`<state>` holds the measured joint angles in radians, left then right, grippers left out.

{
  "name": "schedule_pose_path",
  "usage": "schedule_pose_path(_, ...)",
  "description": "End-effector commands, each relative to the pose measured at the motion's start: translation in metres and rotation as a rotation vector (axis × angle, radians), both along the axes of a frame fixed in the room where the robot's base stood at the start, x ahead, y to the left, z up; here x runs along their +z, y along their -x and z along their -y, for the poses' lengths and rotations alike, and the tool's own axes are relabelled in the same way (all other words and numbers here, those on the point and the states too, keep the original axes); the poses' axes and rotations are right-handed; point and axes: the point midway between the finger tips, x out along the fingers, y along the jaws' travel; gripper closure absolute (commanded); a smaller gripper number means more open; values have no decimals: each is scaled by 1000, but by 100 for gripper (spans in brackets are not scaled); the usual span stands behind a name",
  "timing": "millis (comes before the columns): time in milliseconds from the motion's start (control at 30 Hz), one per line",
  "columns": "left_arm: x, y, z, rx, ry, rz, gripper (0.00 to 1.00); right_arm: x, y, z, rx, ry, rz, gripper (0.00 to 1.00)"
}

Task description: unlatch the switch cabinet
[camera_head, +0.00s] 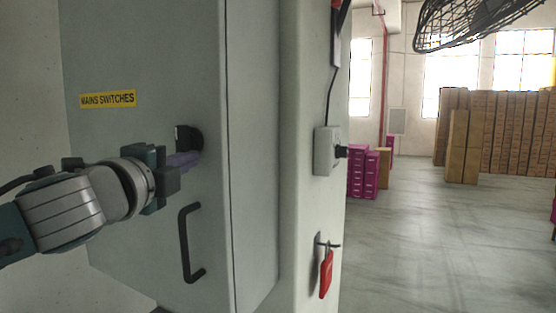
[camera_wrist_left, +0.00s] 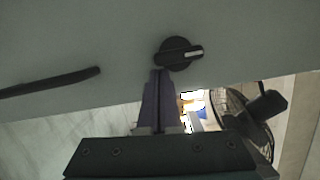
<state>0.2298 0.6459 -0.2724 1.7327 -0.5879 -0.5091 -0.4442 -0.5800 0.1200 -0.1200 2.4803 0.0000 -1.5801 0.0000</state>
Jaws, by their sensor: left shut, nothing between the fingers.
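The grey switch cabinet (camera_head: 130,50) fills the left of the head view, with a yellow "MAINS SWITCHES" label (camera_head: 107,99) on its door. A round black latch knob (camera_head: 196,138) sits near the door's edge; in the left wrist view the knob (camera_wrist_left: 177,54) shows a white mark pointing right. My left gripper (camera_head: 196,158) is shut and empty, its purple fingertips (camera_wrist_left: 160,76) right beside the knob; I cannot tell whether they touch it. A black door handle (camera_head: 187,245) is below the gripper and also shows in the left wrist view (camera_wrist_left: 50,83). My right gripper is not in view.
A pillar (camera_head: 305,230) right of the cabinet carries a grey switch box (camera_head: 326,151) and a hanging red tag (camera_head: 326,274). The floor at right is clear.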

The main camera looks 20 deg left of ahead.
Motion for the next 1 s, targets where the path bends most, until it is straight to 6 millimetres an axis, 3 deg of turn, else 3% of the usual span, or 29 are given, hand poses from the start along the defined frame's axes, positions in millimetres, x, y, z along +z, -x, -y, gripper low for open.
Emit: schedule_pose_path(1000,-7,-1,-9,2,-261,20,100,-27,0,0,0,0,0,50)
